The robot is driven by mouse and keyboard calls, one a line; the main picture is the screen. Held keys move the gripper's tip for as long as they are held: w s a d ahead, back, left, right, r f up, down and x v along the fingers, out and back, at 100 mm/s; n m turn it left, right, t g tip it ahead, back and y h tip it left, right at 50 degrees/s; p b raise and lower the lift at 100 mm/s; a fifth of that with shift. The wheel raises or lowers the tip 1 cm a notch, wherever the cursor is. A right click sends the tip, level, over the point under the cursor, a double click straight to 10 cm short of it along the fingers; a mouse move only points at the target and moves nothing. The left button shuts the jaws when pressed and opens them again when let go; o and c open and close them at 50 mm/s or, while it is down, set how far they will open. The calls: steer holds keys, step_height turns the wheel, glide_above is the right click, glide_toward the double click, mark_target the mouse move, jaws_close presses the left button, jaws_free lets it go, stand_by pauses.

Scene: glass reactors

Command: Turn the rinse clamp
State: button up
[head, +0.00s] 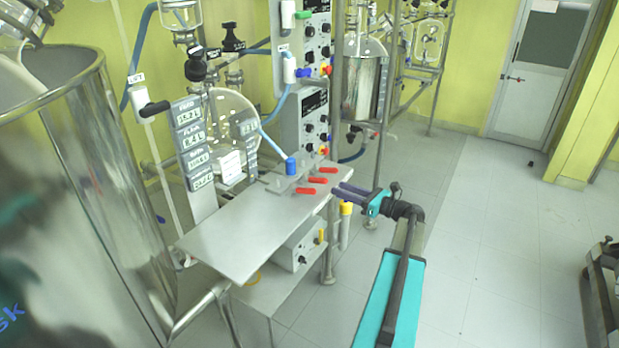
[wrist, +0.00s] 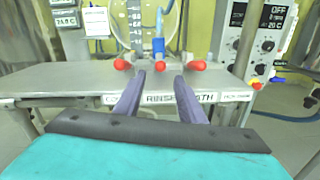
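Three red-handled clamps sit in a row on the steel shelf (head: 230,225). The wrist view shows a left handle (wrist: 122,64), a middle handle (wrist: 160,66) and a right handle (wrist: 196,65). A label reading "RINSE" (wrist: 160,99) is on the shelf's front edge, below the middle handle and partly hidden by my right finger. In the head view the middle handle (head: 317,180) lies between the other two. My gripper (head: 338,188) is open and empty at the shelf's front edge. Its purple fingers (wrist: 158,77) are apart, pointing toward the middle handle, with no visible contact.
A blue-capped part (head: 291,166) stands behind the handles, with a blue hose above. Control boxes (head: 305,120) rise behind the shelf on a metal post. A large steel vessel (head: 95,200) stands at left. The floor (head: 490,240) to the right is mostly clear.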

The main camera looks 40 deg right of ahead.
mark_target(311, 178)
steer(key=shift+w, duration=0.2)
steer(key=p+x, duration=0.2)
steer(key=x, duration=1.1)
steer(key=shift+w+a, duration=0.1)
steer(key=shift+w, duration=0.15)
jaws_close()
